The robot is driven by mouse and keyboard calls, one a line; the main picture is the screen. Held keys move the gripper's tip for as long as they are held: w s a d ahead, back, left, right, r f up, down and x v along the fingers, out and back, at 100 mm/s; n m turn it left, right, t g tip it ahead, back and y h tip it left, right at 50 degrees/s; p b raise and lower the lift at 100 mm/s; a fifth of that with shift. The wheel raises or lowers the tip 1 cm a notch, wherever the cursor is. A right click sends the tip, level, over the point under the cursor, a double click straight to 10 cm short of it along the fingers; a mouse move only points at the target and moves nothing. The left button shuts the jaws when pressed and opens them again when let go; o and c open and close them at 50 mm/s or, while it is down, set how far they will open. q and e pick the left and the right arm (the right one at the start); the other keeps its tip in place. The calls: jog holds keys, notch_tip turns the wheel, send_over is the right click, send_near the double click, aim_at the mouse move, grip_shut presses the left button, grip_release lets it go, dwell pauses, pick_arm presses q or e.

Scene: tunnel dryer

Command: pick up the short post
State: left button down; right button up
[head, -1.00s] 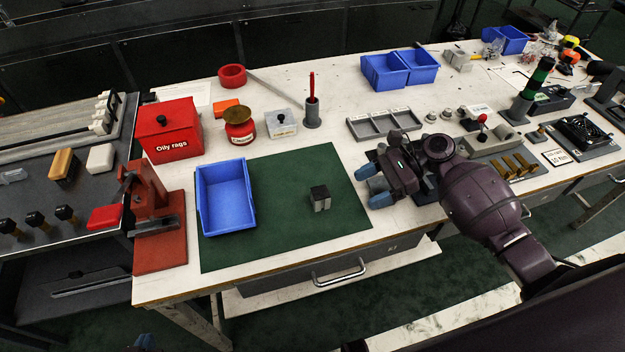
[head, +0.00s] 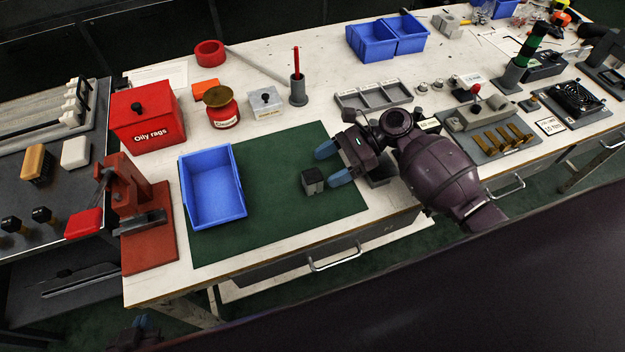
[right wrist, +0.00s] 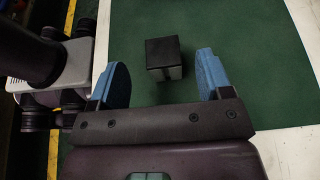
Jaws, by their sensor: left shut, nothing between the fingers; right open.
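The short post (head: 312,181) is a small grey block with a dark top, standing on the green mat (head: 275,225) to the right of the blue bin. My right gripper (head: 333,163) is open, with blue fingertips, low over the mat's right side and just right of the post. In the right wrist view the post (right wrist: 164,60) lies ahead, between the lines of the two open fingers (right wrist: 161,78), and nothing is held. My left gripper (head: 143,323) shows only in part at the bottom left, away from the bench top; it is shut and empty.
The empty blue bin (head: 213,220) stands on the mat's left part. A red press (head: 150,225) and a red oily rags box (head: 147,112) are further left. A grey divided tray (head: 373,97) lies behind my right gripper. The mat in front of the post is clear.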

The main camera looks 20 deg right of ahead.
aim_at(305, 177)
jog(key=x, duration=0.4)
jog(key=shift+w+a, duration=0.1)
jog(key=shift+a, duration=0.2)
jog(key=shift+r, duration=0.1)
jog(key=c, duration=1.1)
